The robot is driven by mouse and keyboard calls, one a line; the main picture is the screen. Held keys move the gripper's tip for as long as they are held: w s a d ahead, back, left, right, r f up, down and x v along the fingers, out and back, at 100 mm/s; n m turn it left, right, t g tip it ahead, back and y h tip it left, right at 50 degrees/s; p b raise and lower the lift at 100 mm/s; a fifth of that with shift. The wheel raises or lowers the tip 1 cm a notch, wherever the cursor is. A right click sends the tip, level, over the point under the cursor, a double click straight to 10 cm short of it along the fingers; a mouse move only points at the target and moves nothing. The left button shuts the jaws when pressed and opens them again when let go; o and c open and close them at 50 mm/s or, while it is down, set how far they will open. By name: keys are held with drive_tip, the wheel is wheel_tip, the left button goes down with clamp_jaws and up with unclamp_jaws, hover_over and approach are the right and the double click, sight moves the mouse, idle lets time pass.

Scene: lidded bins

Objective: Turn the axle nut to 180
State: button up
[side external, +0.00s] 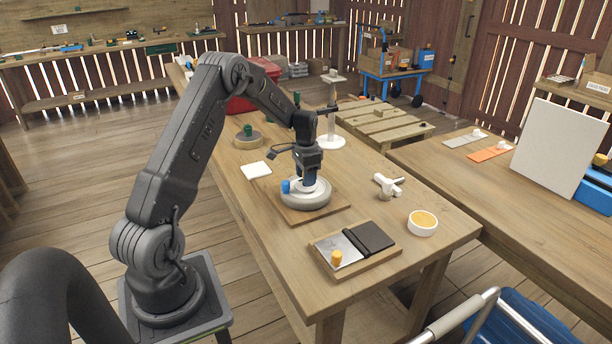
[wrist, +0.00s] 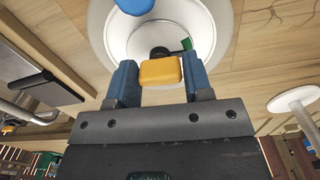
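A round white-grey hub (side external: 306,195) lies on a square wooden board (side external: 328,210) on the table. A blue piece (side external: 287,187) sits at the hub's left edge; a blue piece also shows at the top of the wrist view (wrist: 135,5). My gripper (side external: 308,178) points down over the middle of the hub. In the wrist view, its two blue fingers (wrist: 160,78) sit against both sides of a yellow block (wrist: 160,71), which appears to be the axle nut. The block fills the gap between them. The fingertips hide part of the hub, and no angle marks are readable.
A wooden tray with a metal plate and dark lid (side external: 373,237), a white bowl (side external: 422,224) and a white handled piece (side external: 388,186) lie right of the board. A white pad (side external: 256,170) lies left. A white stand (side external: 331,140) rises behind.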

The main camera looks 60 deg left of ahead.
drive_tip(key=o, duration=0.4)
wheel_tip(320, 180, up, 14)
drive_tip(key=shift+f, duration=0.1)
idle(0.4)
